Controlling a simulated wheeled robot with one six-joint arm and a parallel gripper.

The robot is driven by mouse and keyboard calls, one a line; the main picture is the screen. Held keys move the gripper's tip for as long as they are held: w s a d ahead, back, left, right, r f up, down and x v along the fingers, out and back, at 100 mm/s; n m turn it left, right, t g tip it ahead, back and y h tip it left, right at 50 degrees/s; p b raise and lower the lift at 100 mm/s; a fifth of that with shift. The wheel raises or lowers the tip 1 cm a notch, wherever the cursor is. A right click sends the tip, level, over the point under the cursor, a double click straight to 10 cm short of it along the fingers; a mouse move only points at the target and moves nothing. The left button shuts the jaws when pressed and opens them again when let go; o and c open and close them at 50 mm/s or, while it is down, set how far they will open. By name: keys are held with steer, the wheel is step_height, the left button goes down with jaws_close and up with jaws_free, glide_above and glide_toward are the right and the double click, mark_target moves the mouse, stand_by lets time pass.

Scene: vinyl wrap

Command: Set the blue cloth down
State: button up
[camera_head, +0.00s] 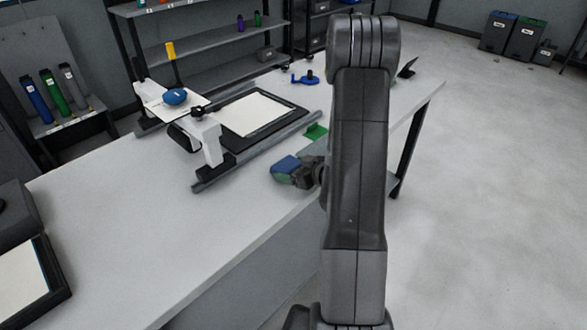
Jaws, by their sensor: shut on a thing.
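The blue cloth (285,165) shows as a small blue patch at the end of my arm, near the table's right-hand edge. My gripper (291,175) is shut on it, low over or at the white tabletop. I cannot tell whether the cloth touches the table. The arm link in front hides part of the wrist.
The white table (130,215) has clear room to the left and front of my gripper. A machine with rails and a white-sheeted black board (258,115) stands behind. A green piece (315,132) and a blue tool (305,79) lie beyond. A dark framed tray (40,285) is front left.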

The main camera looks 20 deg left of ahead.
steer(key=shift+f, duration=0.2)
steer(key=o, duration=0.9)
steer(key=shift+r, duration=0.25)
steer(key=v, duration=1.2)
steer(key=x, duration=0.6)
steer(key=r+x, duration=0.1)
steer(key=x, duration=0.2)
steer(key=shift+w+a+f+b, duration=0.2)
steer(key=shift+w+a+b, duration=0.1)
steer(key=shift+a, duration=0.1)
steer(key=shift+p+x, duration=0.45)
steer(key=shift+x, duration=2.2)
